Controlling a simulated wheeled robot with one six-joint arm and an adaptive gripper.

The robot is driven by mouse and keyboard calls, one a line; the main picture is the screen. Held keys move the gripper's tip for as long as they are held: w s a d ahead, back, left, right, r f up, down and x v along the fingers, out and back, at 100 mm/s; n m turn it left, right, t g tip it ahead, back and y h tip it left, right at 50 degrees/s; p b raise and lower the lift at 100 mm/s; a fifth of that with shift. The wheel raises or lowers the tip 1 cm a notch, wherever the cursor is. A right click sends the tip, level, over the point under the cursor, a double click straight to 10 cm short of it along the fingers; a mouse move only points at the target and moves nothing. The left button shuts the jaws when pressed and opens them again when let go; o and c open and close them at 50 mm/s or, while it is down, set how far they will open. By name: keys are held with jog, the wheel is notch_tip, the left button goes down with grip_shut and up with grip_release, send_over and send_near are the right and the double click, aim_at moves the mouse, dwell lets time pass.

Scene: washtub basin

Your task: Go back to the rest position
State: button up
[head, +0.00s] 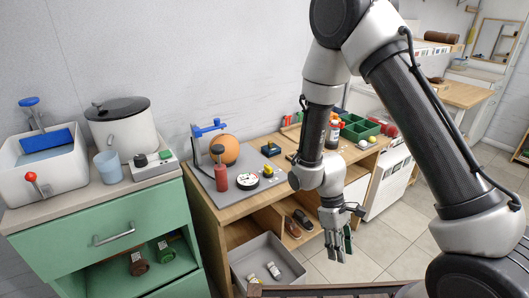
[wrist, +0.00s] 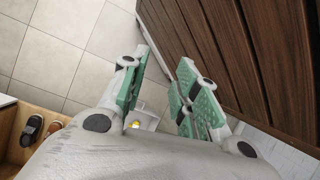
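My gripper (head: 339,247) hangs at the end of my arm, pointing down in front of the wooden workbench (head: 205,212). In the wrist view my gripper (wrist: 163,82) shows its green-padded fingers spread apart, with nothing held between them. The floor and a small pale object with a yellow spot (wrist: 137,122) show beyond the fingers. It is too small to tell what that object is.
A grey bin (head: 240,262) and shoes (head: 297,222) are under the bench. Dark wooden slats (wrist: 240,50) run close beside my gripper. Tiled floor (head: 385,235) lies clear to the right.

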jog(key=s+d+r+m+t+y, duration=0.1)
jog(key=d+r, duration=0.4)
jog(key=r, duration=0.7)
jog(key=s+d+r+m+t, duration=0.4)
jog(key=d+r+m+t, duration=0.1)
jog(key=r, duration=0.8)
jog(key=s+d+r+m+t+y, duration=0.1)
jog(key=s+d+r+m+t, duration=0.2)
jog(key=r, duration=0.9)
jog(key=shift+s+d+r+y, duration=0.15)
jog(key=shift+d+y, duration=0.15)
jog(key=shift+d, duration=0.65)
